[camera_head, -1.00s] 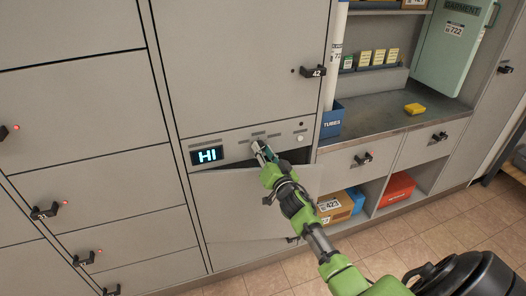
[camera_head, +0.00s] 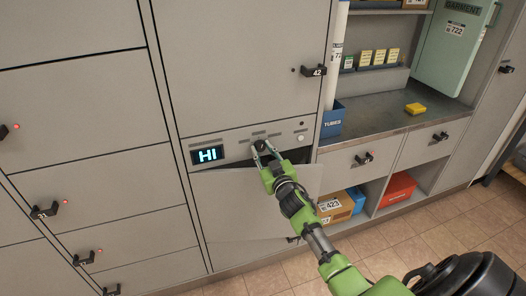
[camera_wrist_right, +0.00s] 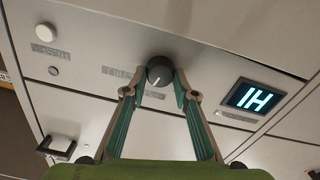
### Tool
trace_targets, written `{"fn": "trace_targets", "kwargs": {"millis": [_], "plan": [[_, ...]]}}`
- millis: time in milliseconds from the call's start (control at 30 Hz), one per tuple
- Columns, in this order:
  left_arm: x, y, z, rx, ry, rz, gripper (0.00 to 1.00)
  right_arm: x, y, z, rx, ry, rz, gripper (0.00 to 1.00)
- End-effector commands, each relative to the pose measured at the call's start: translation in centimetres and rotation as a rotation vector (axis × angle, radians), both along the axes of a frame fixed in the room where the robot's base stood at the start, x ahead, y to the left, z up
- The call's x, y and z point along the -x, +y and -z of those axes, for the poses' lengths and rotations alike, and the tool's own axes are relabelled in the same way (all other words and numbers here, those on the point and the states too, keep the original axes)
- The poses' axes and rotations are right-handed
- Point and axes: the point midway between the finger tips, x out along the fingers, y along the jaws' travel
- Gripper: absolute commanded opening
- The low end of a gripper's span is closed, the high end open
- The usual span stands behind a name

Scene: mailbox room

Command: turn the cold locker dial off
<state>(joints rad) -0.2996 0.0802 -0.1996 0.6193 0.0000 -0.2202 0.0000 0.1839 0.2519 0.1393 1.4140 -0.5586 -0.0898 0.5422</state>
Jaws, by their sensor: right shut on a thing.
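The cold locker dial (camera_wrist_right: 159,71) is a round black knob with a white mark on the grey panel; in the head view the dial (camera_head: 260,145) shows small between my fingertips. My right gripper (camera_head: 264,152) is shut on the dial; in the wrist view its fingertips (camera_wrist_right: 157,88) sit on either side of the knob. My left gripper is not in view.
A white round button (camera_head: 301,138) is right of the dial. Below the panel a flap (camera_head: 243,205) leans outward, close to my right arm. The locker door marked 42 (camera_head: 240,60) is shut above. A counter with a yellow block (camera_head: 415,109) stands at right.

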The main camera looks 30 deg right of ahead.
Motion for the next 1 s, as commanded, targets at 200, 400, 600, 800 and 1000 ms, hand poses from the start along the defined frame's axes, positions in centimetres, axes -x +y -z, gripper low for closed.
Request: {"fn": "trace_targets", "kwargs": {"millis": [200, 400, 600, 800, 1000], "plan": [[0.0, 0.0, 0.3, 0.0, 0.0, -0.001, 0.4, 0.0, 0.1, 0.1, 0.201, 0.048, 0.0, 0.05], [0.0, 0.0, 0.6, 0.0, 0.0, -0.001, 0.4, 0.0, 0.1, 0.1, 0.387, 0.092, 0.0, 0.05], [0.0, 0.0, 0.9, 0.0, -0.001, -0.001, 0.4, 0.0, 0.2, 0.1, 0.574, 0.137, 0.0, 0.05], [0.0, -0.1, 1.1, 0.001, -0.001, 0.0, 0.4, 0.0, 0.2, 0.2, 0.758, 0.181, 0.0, 0.05], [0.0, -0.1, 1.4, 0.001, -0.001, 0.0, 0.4, -0.1, 0.2, 0.3, 0.94, 0.225, 0.0, 0.05]]}}
